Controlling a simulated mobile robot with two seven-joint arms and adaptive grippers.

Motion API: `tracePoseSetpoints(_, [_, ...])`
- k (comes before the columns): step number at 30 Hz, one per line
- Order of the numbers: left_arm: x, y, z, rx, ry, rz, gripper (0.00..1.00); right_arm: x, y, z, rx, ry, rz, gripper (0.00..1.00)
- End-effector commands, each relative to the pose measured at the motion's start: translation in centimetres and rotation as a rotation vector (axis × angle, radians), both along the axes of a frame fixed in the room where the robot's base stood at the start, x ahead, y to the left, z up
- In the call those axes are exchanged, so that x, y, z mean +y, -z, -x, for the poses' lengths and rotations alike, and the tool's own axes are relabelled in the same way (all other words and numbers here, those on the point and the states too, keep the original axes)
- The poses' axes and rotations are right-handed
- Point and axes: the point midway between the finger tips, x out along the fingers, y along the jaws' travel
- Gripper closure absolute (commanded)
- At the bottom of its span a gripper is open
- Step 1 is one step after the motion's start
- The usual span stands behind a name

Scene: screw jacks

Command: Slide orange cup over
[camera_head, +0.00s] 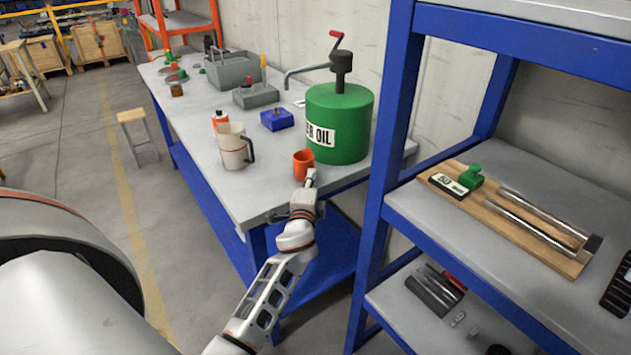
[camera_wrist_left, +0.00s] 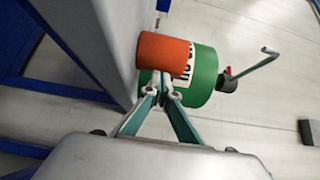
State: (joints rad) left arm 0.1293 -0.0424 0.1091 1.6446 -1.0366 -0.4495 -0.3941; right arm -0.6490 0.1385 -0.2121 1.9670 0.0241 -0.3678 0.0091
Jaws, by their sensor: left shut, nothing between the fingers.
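The orange cup (camera_head: 302,165) stands upright on the grey workbench (camera_head: 205,158), close to its near right corner. It also shows in the left wrist view (camera_wrist_left: 164,54), straight ahead of the fingertips. My left gripper (camera_head: 311,174) is shut with nothing between its fingers. Its tips are at the near side of the cup in the head view. In the left wrist view the fingertips (camera_wrist_left: 160,92) meet at the cup's lower edge; I cannot tell whether they touch it. My right gripper is not in view.
A green oil drum (camera_head: 339,125) with a crank pump stands right behind the cup. A white jug (camera_head: 233,148) and a blue box (camera_head: 277,119) stand to the left and behind. A blue shelf post (camera_head: 384,165) rises to the right.

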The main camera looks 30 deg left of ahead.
Motion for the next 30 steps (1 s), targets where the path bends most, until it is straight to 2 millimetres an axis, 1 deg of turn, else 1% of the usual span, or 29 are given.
tracePoseSetpoints(11, [0.3,0.0,-0.1,0.000,0.000,-0.001,1.00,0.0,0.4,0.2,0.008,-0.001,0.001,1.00])
tracePoseSetpoints(14, [1.2,0.0,-0.4,0.000,-0.002,-0.002,1.00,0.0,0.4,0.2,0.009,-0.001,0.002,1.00])
tracePoseSetpoints(18, [3.3,-0.1,-1.1,0.000,-0.001,-0.004,1.00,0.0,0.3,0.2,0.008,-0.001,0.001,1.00])
tracePoseSetpoints(20, [3.7,-0.1,-1.2,0.000,-0.001,-0.001,1.00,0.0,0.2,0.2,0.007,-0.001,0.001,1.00])
tracePoseSetpoints(30, [3.7,0.0,-1.2,0.000,0.000,0.000,1.00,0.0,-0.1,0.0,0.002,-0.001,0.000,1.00])
